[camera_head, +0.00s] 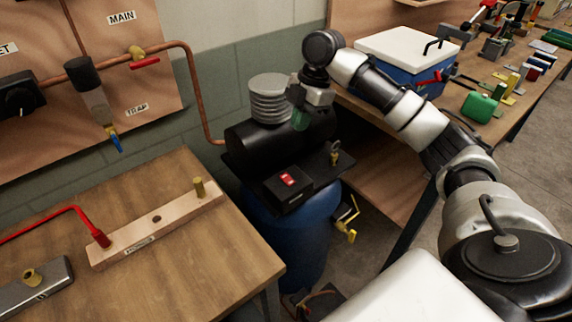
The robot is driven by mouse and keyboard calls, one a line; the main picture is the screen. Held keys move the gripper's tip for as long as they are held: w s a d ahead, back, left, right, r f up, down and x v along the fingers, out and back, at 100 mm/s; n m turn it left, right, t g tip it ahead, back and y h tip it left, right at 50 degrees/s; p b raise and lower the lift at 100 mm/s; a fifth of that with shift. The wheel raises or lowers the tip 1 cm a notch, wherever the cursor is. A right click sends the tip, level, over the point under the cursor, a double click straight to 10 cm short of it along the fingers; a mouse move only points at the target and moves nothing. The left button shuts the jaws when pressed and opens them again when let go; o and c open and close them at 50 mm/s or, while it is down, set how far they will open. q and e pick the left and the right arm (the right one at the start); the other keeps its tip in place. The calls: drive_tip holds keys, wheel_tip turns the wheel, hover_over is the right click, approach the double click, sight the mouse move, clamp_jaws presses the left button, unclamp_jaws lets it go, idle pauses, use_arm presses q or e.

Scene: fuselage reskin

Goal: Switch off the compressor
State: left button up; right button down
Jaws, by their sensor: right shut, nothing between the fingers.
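The compressor (250,145) is a black cylinder with a grey ribbed pump on top. It stands on a blue drum (310,240). A black switch box (287,188) sits at its front with a red rocker switch (288,179) on top. I cannot tell the rocker's position. My right gripper (301,119) is shut and empty, pointing down over the compressor's body, above and slightly right of the red switch and apart from it. My left gripper is not in view.
A wooden bench (185,285) with a drilled board and red handle is at left. A panel with a copper pipe (205,90) and valves is behind it. A long bench with a blue cooler (410,65) and tools is at right. A yellow valve (347,220) hangs beside the drum.

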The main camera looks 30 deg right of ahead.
approach(285, 176)
drive_tip(key=x, duration=0.2)
drive_tip(key=p+x, duration=0.1)
drive_tip(key=x, duration=0.2)
drive_tip(key=shift+s+a+f+p, duration=0.1)
drive_tip(key=shift+a+f+p, duration=0.1)
drive_tip(key=shift+a+p, duration=0.15)
drive_tip(key=shift+f, duration=0.8)
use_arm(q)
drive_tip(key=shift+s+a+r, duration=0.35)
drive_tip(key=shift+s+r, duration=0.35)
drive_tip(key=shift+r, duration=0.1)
use_arm(e)
drive_tip(key=shift+f+p, duration=0.1)
drive_tip(key=shift+p, duration=0.2)
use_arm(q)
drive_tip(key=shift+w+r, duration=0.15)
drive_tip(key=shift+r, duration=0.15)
use_arm(e)
drive_tip(key=shift+f, duration=0.2)
